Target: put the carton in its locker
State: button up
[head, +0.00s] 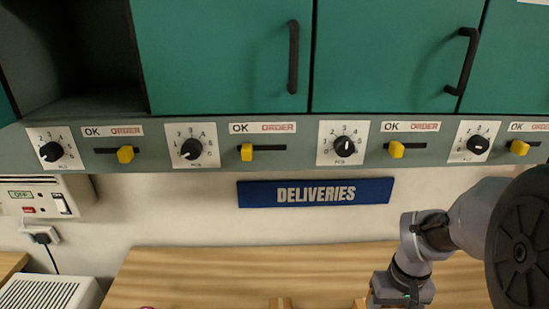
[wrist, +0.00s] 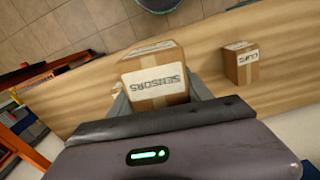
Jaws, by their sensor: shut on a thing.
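A brown carton (wrist: 155,78) with a white label reading SENSORS is between the fingers of my gripper (wrist: 160,96) in the wrist view. The gripper is shut on it, over the wooden bench. I cannot tell whether the carton touches the bench. In the head view the lockers are a teal row across the top. The far-left locker (head: 70,60) stands open, with a dark, empty-looking inside. The locker right of it (head: 220,55) and the one further right (head: 390,55) are shut, with dark vertical handles. No locker name labels are readable.
A second carton (wrist: 241,64) labelled CLIPS stands on the bench (wrist: 215,45), right of the held one. Below the lockers runs a panel (head: 290,140) with dials and yellow OK/ORDER sliders. A blue DELIVERIES sign (head: 315,193) is on the wall. A white device (head: 45,197) is at left.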

jog(key=shift+s+d+f+b, duration=0.15)
jog(key=shift+f+b, duration=0.15)
jog(key=shift+f, duration=0.05)
jog(key=shift+s+d+f+b, duration=0.1)
jog(key=shift+f+b, duration=0.2)
jog(key=shift+f, duration=0.05)
jog(key=shift+n, duration=0.4)
jog(key=w+a+f+b, duration=0.2)
jog(key=a+f+b, duration=0.1)
jog(key=f, duration=0.2)
jog(key=w+a+f+b, duration=0.2)
jog(key=a+f+b, duration=0.1)
jog(key=a+f, duration=0.1)
jog(key=w+a+f+b, duration=0.1)
jog(key=a+f+b, duration=0.2)
jog(key=f+b, duration=0.1)
jog(key=shift+w+a+f, duration=0.15)
jog(key=shift+w+f, duration=0.05)
jog(key=shift+f, duration=0.25)
jog(key=shift+w+a+f, duration=0.1)
jog(key=shift+w+f, duration=0.1)
jog(key=shift+f, duration=0.25)
jog(key=shift+a, duration=0.1)
jog(key=shift+r, duration=0.15)
